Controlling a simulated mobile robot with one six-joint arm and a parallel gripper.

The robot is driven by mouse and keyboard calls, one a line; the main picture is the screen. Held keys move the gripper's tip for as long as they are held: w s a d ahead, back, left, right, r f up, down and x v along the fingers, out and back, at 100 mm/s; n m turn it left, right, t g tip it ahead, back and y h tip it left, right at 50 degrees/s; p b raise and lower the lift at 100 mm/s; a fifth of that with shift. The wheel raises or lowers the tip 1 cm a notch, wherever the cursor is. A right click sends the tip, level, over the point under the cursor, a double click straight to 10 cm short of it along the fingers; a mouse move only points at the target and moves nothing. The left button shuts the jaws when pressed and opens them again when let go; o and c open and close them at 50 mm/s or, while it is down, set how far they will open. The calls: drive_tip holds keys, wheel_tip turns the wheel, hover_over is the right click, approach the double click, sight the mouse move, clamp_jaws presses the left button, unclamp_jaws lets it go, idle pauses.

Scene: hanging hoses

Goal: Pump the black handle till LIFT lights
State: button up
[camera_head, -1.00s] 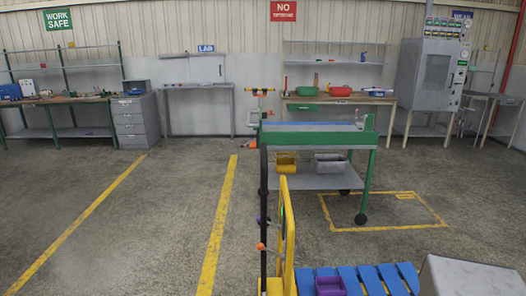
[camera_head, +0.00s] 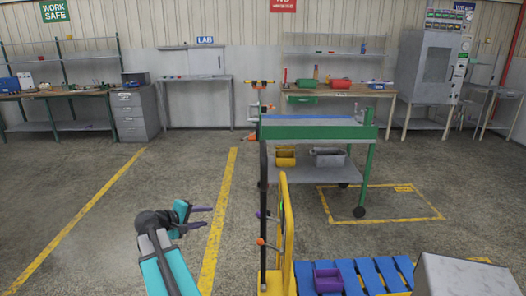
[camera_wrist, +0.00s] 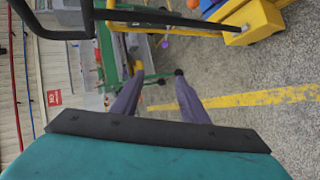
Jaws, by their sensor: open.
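The black handle (camera_head: 263,200) is a tall upright bar rising from a yellow base (camera_head: 271,286), beside a yellow frame (camera_head: 286,235). In the wrist view the black handle (camera_wrist: 165,18) crosses the top of the picture, ends in a loop at the left and meets yellow parts at the right. My gripper (camera_head: 202,218) is in the lower middle of the head view, left of the handle and apart from it. Its two purple fingers, also in the wrist view (camera_wrist: 158,98), are spread and empty. I cannot make out a LIFT light.
A blue pallet (camera_head: 345,275) with a purple bin (camera_head: 328,281) lies right of the yellow frame. A green cart (camera_head: 315,132) stands behind it. A grey box (camera_head: 465,277) is at the lower right.

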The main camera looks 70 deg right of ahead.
drive_tip(key=s+d+r+m+g+h, duration=0.1)
drive_tip(key=s+d+r, duration=0.25)
drive_tip(key=r, duration=0.35)
drive_tip(key=s+d+r+g+h, duration=0.1)
drive_tip(key=s+d+r, duration=0.1)
drive_tip(key=d+r, duration=0.35)
drive_tip(key=m+g+h+p, duration=0.1)
approach(263, 150)
drive_tip(key=w+f, duration=0.1)
drive_tip(key=w, duration=0.2)
drive_tip(key=shift+s+a, duration=0.15)
drive_tip(key=shift+a, duration=0.05)
drive_tip(key=shift+d, duration=0.1)
drive_tip(key=p+x, duration=0.3)
drive_tip(key=x, duration=1)
drive_tip(key=shift+s+d+p, duration=0.25)
drive_tip(key=shift+s+p, duration=0.05)
drive_tip(key=shift+p, duration=0.1)
clamp_jaws()
